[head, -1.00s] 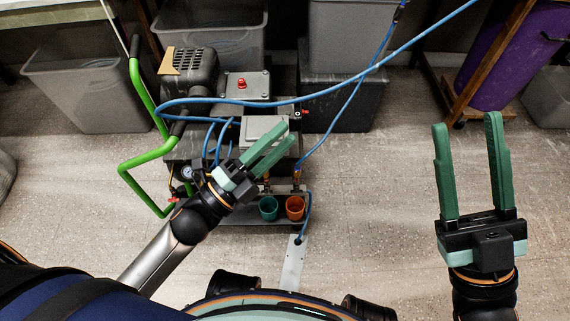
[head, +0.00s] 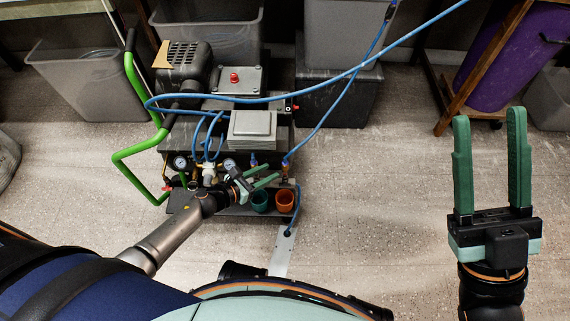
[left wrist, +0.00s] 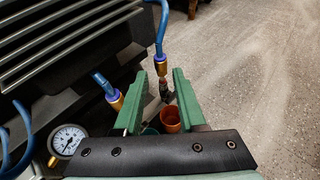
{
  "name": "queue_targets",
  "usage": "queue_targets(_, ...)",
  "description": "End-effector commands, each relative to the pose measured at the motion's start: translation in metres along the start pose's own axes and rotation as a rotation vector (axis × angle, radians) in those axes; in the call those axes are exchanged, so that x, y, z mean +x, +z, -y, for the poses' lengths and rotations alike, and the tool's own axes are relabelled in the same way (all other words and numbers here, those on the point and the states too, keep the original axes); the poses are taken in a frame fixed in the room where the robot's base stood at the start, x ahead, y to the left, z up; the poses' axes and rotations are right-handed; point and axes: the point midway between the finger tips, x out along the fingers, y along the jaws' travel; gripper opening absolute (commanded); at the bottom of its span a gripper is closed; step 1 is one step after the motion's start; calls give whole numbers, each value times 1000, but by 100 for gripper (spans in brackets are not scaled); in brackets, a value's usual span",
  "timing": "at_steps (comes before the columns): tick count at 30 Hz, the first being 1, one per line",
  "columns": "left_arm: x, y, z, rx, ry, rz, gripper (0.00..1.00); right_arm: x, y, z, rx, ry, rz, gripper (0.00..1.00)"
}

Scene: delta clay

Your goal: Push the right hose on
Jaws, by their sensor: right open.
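The right blue hose (head: 320,125) comes down from the top right to the front of the compressor cart (head: 190,150). In the left wrist view its end (left wrist: 160,66) has a purple ring and brass collar, just above a dark upright stub (left wrist: 166,92); I cannot tell whether it is fully seated. A second hose end (left wrist: 115,100) stands to its left. My left gripper (head: 272,176) is open and empty, in front of the cart just below the hose ends. In the left wrist view, the right hose end lies beyond the fingertips, between them. My right gripper (head: 490,118) is open and empty over the floor.
A teal cup (head: 260,201) and an orange cup (head: 285,201) sit on the cart's low front ledge under my left gripper. A gauge (left wrist: 67,141) is at the left. Blue hose loops cross the cart.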

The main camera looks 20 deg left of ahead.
Motion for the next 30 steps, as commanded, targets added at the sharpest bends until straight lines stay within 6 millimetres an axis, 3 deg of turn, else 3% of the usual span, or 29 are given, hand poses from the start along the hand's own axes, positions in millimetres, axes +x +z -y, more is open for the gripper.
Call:
queue_targets(6, 48, -3, 0, -2, 0, 2, 40, -15, 16, 9, -3, -9, 12, 50)
queue_targets(12, 74, -2, 0, -3, 0, 1, 40, -22, 25, 15, -14, -21, 18, 50)
queue_targets(25, 83, 0, 1, -3, -1, 0, 40, -24, 27, 18, -18, -28, 23, 50)
queue_targets(30, 82, 0, 1, -3, -1, 0, 22, -24, 27, 18, -17, -28, 23, 50)
